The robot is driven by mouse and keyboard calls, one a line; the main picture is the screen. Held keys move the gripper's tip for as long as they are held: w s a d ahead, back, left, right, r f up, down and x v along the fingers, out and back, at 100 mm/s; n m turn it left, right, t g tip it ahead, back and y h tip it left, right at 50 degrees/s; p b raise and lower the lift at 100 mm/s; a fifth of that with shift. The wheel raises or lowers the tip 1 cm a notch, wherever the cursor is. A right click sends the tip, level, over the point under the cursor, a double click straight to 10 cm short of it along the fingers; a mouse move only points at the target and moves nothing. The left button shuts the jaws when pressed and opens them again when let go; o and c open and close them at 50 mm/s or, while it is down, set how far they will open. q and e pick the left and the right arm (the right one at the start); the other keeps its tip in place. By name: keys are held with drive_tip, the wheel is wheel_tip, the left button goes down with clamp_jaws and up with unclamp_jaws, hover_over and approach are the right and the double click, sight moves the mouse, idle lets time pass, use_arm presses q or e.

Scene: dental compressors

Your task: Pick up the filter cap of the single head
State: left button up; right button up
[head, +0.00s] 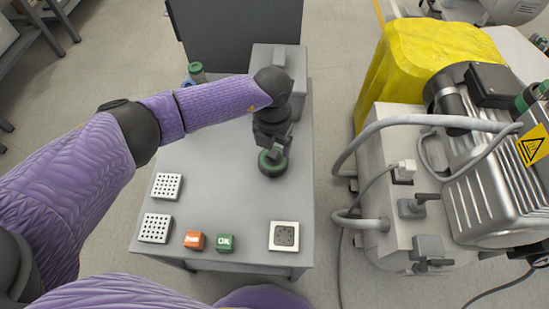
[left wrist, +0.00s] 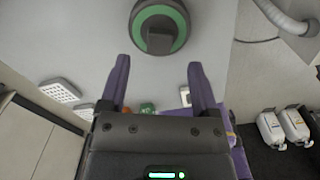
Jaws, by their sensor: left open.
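A round dark filter cap with a green ring (head: 272,163) sits on the grey table, just below my left gripper (head: 271,148). In the left wrist view the cap (left wrist: 160,27) shows as a dark disc with a green ring and a raised block in its middle. My left gripper (left wrist: 159,62) has its two fingers apart with nothing between them; the cap shows beyond the fingertips. The gripper hides part of the cap in the head view. I cannot tell whether they touch. My right gripper is not in view.
The grey table (head: 220,195) holds two white perforated blocks (head: 167,186), an orange block (head: 194,240), a green block (head: 226,242) and a white square tray (head: 284,236). A green-topped item (head: 196,70) stands behind my left arm. A compressor (head: 480,150) with hoses stands right.

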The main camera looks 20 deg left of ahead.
sight(273, 153)
use_arm(q)
drive_tip(key=f+b, duration=0.2)
drive_tip(key=f, duration=0.2)
drive_tip(key=shift+w, duration=0.2)
drive_tip(key=shift+r, duration=0.25)
drive_tip(key=c, duration=0.7)
clamp_jaws()
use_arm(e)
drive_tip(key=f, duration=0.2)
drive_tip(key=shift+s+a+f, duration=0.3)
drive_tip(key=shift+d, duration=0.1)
